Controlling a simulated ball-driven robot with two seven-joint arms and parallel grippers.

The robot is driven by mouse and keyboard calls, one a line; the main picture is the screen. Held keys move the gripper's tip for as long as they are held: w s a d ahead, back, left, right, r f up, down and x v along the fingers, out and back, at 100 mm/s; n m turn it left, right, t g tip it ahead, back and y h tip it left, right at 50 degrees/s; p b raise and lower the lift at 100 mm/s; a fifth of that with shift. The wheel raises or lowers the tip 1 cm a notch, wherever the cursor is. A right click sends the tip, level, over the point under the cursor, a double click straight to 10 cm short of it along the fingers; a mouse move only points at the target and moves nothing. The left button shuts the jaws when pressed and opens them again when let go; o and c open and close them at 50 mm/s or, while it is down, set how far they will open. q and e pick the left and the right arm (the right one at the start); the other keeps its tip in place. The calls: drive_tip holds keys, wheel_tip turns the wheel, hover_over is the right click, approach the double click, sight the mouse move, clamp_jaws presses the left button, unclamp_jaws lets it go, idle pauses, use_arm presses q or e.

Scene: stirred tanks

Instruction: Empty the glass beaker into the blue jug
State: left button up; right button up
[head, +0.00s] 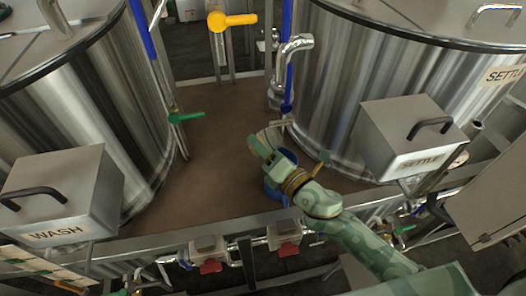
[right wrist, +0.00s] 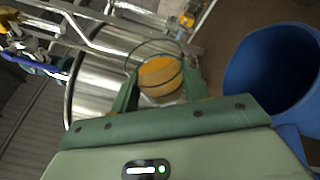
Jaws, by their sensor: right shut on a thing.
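My right gripper (head: 262,148) is shut on the glass beaker (right wrist: 158,52), which shows between its two fingers (right wrist: 160,88) in the right wrist view. The beaker is clear and has orange-yellow contents. In the head view the gripper hides most of the beaker. The blue jug (head: 272,190) stands on the brown deck, partly hidden under my right gripper and wrist. In the right wrist view the open mouth of the jug (right wrist: 270,72) is at the right, beside the beaker and apart from it. My left gripper is not in view.
Steel tanks stand left (head: 95,125) and right (head: 350,85) of the brown deck (head: 215,130). Boxes marked WASH (head: 60,195) and SETTLE (head: 405,140) sit in front of them. A bent steel pipe (head: 290,55) and yellow-handled valve (head: 230,20) are behind. Deck left of the jug is clear.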

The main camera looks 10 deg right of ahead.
drive_tip(key=shift+d+m+t+b, duration=0.1)
drive_tip(key=shift+m+t+b, duration=0.8)
drive_tip(key=shift+m+b, duration=1.45)
drive_tip(key=m+t+b, duration=0.1)
drive_tip(key=r+m+b, duration=0.1)
drive_tip(key=m+b, duration=0.1)
drive_tip(key=shift+d+r+t+h+b, duration=0.2)
drive_tip(key=shift+d+t+h+b, duration=0.1)
drive_tip(key=shift+d+t+h, duration=0.1)
drive_tip(key=shift+d+r+m+t+b, duration=0.1)
drive_tip(key=shift+r+m+t+b, duration=0.15)
drive_tip(key=shift+m, duration=0.35)
drive_tip(key=shift+d+r+m+t+b, duration=0.1)
drive_tip(key=shift+r+m+t+b, duration=0.1)
drive_tip(key=shift+m, duration=0.35)
